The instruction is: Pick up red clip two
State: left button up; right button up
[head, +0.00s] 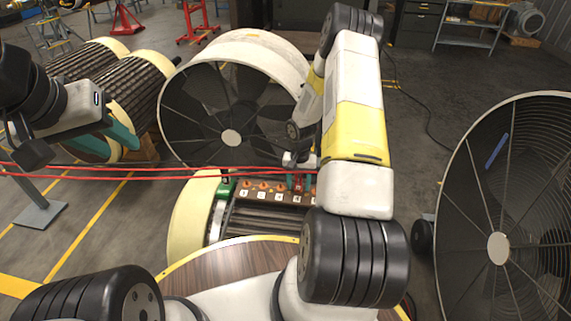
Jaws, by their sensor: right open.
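A red clip (298,185) stands on a brown strip with small numbered white labels, near the middle of the view. I cannot read which number belongs to it. My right gripper (297,175) is open and points down at this clip, with a teal finger close beside it; whether they touch is not clear. The gripper and arm partly hide the strip's right end. My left gripper (118,136) hangs at the left, away from the strip, with teal fingers in front of a ribbed drum; its opening is unclear.
A green clip (227,188) and several orange pieces sit along the strip. A large round fan housing (235,100) stands behind, another fan (510,210) at right. Ribbed drums (130,95) stand at left.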

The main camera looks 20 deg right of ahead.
grip_shut()
dwell(0.4)
